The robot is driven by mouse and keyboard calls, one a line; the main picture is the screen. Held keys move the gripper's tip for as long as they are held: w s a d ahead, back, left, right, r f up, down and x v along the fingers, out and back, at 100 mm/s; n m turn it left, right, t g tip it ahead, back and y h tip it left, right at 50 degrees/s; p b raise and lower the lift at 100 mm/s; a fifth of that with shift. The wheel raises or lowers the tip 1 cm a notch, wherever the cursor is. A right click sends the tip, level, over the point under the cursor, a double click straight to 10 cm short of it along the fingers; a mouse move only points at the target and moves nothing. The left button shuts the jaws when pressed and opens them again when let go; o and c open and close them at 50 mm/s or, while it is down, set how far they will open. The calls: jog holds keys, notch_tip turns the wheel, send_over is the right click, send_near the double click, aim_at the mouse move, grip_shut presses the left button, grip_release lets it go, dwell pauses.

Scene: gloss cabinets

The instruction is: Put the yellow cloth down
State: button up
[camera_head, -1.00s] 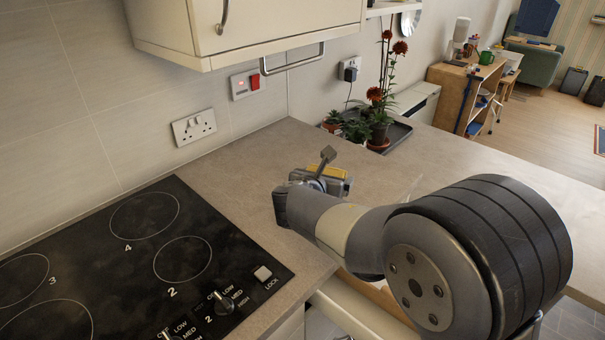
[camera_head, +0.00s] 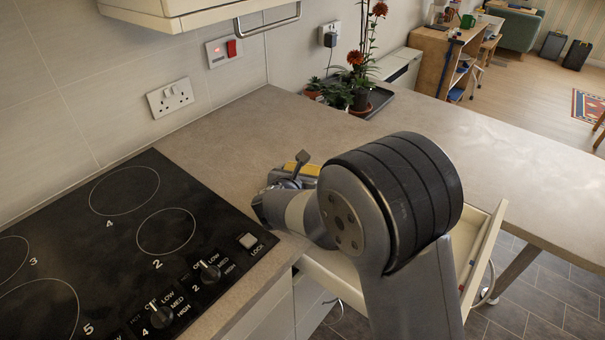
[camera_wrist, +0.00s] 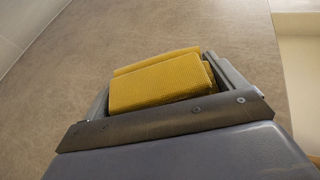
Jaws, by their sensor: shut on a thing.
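The yellow cloth (camera_wrist: 160,82) is a folded, ribbed block held between the fingers of my gripper (camera_wrist: 165,85) in the wrist view. The worktop (camera_wrist: 150,35) lies beyond it; I cannot tell whether the cloth touches it. In the head view my gripper (camera_head: 293,172) is over the worktop (camera_head: 235,135), right of the hob, and mostly hidden by my own arm. Only a small strip of the yellow cloth (camera_head: 305,169) shows there.
The black hob (camera_head: 120,240) with its knobs is at the left. Potted plants (camera_head: 350,95) stand on a dark tray at the back. An open drawer (camera_head: 480,250) juts out below the worktop at the right.

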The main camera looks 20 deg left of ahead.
jog(key=shift+f, duration=0.2)
jog(key=o, duration=0.7)
jog(key=shift+r, duration=0.15)
jog(key=shift+r, duration=0.2)
jog(key=v, duration=1.2)
jog(key=shift+f, duration=0.1)
